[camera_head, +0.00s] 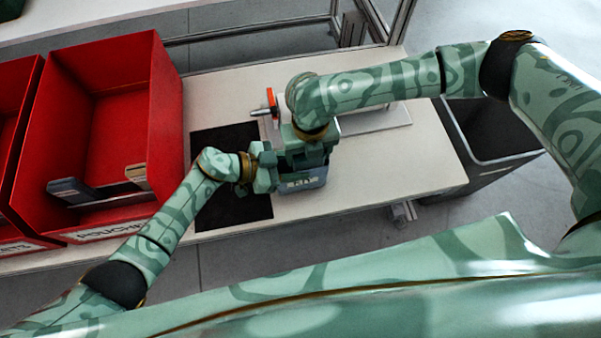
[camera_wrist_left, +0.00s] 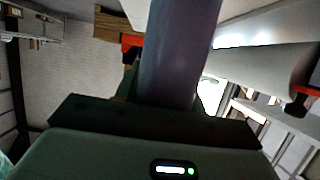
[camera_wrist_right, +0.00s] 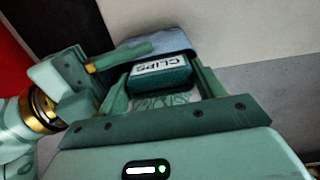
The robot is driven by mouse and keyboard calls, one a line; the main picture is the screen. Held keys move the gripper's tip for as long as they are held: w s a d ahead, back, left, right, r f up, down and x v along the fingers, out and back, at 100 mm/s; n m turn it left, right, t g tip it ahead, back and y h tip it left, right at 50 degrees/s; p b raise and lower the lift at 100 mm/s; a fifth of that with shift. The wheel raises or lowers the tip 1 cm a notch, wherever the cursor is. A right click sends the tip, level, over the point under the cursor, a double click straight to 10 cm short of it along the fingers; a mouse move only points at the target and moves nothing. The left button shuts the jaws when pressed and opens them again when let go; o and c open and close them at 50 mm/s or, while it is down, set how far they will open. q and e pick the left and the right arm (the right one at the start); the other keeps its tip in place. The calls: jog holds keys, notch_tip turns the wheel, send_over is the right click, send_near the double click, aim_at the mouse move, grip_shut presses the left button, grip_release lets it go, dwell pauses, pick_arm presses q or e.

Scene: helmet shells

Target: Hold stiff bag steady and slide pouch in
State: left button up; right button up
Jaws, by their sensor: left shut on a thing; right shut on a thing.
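The stiff bag (camera_head: 317,178) is blue-grey and stands on the table, partly hidden by my grippers. My left gripper (camera_head: 271,168) is shut on its left side. In the left wrist view, a grey-blue wall of the bag (camera_wrist_left: 183,50) rises between the jaws. My right gripper (camera_head: 305,153) is above the bag, pointing down. In the right wrist view it is shut on a dark teal pouch (camera_wrist_right: 160,82) with a white "CLIPS" label. The pouch is at the bag's mouth, with the bag's blue rim (camera_wrist_right: 165,42) beyond it. How deep the pouch sits is hidden.
Red bins (camera_head: 115,100) stand at the left, one holding several packs. A black mat (camera_head: 240,210) lies beside the bag. An orange-and-grey tool (camera_head: 270,101) and a pale flat tray (camera_head: 378,121) lie behind. A dark bin (camera_head: 490,125) stands right of the table.

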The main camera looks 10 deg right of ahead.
jog(key=shift+f, duration=0.2)
jog(key=o, duration=1.3)
jog(key=shift+o, duration=0.2)
notch_tip(320, 180, up, 12)
pick_arm(q)
jog(key=o, duration=1.1)
